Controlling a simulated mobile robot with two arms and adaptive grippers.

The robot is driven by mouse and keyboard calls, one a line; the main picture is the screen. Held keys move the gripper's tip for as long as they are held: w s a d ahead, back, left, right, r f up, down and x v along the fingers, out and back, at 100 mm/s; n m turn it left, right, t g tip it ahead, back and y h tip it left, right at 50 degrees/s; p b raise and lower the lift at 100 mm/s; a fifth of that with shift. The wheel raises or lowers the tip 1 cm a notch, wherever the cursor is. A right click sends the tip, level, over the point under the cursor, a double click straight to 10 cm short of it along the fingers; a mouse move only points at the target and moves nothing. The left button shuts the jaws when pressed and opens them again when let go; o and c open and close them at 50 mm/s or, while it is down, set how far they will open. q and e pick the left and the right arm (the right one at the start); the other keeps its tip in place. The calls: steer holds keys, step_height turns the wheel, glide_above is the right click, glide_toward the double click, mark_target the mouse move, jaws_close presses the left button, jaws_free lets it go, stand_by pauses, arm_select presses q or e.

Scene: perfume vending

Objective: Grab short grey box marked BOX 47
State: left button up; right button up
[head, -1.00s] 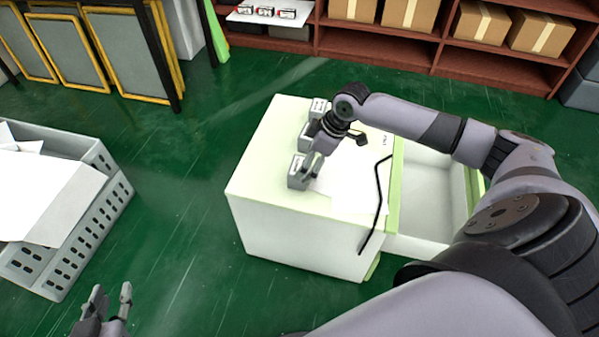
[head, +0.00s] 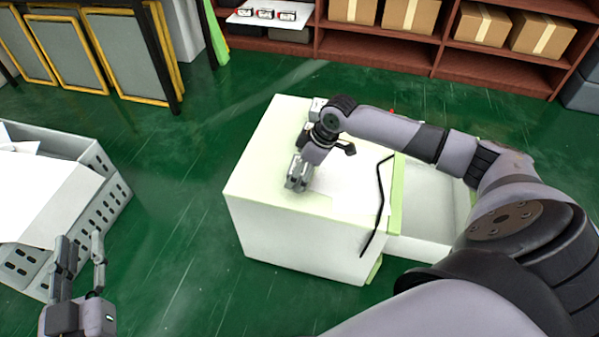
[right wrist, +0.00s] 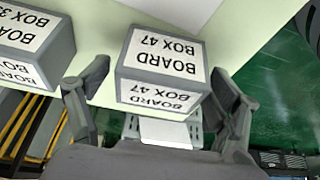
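The short grey box marked BOARD BOX 47 (right wrist: 162,75) stands on the pale cabinet top (head: 262,165), with white labels on its top and side. In the head view my right gripper mostly hides it. My right gripper (head: 298,182) is at the box, pointing down at the cabinet top. In the right wrist view its two fingers are apart, one on each side of the box, with small gaps visible. My left gripper (head: 80,240) is open and empty at the lower left, in front of the grey crate.
Another grey labelled box (right wrist: 30,45) stands close beside BOX 47; its number is partly cut off. A black cable (head: 379,205) lies on the cabinet top. An open drawer (head: 430,200) is at its right. A perforated grey crate (head: 95,205) stands left.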

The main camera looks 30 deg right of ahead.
steer(key=c, duration=1.2)
steer(key=shift+r, duration=0.1)
